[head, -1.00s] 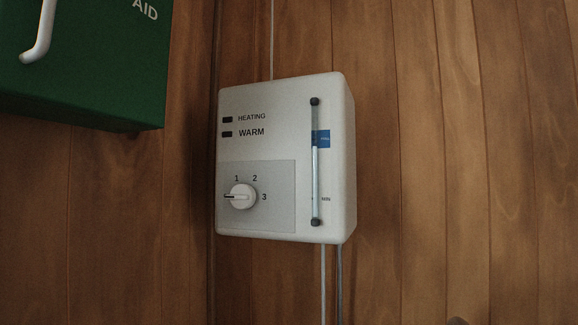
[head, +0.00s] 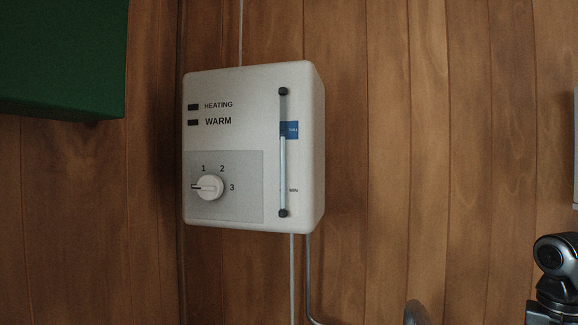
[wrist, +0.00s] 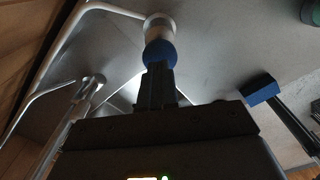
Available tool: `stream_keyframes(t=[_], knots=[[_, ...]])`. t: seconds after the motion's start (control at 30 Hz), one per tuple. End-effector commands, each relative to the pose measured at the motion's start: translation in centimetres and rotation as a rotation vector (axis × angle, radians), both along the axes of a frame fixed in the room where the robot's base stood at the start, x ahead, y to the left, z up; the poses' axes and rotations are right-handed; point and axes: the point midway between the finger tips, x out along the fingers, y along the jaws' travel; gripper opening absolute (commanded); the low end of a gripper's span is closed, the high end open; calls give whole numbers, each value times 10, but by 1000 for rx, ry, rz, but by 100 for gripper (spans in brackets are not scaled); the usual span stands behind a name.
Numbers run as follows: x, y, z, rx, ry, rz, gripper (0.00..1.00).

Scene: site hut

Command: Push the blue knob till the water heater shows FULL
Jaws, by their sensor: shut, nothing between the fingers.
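The white water heater (head: 235,145) hangs on the wooden wall in the head view. Its sight tube (head: 283,165) has a blue FULL mark (head: 291,130) high up and a MIN mark low down. The pale column in the tube seems to end near the lower edge of the blue mark. Both small lamps, HEATING and WARM, look dark. In the wrist view, the blue knob (wrist: 160,53) sits below a pale round fitting. My gripper (wrist: 157,72) is shut and empty, its tips at or very near the knob; contact cannot be made out.
A grey dial (head: 208,187) on the heater points left. A green box (head: 60,60) hangs at upper left. In the wrist view, metal pipes (wrist: 60,85) run at the left, and a dark bar with a blue end (wrist: 260,92) lies at the right.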

Motion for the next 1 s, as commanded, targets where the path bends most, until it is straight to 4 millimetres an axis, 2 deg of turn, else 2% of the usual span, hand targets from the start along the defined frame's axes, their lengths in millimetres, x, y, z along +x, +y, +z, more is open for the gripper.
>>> stream_keyframes(t=[0.47, 1.0], knots=[[0, 0, 4, 0, -1, 0, 0], [1, 0, 48, -1, -3, 1, 0]])
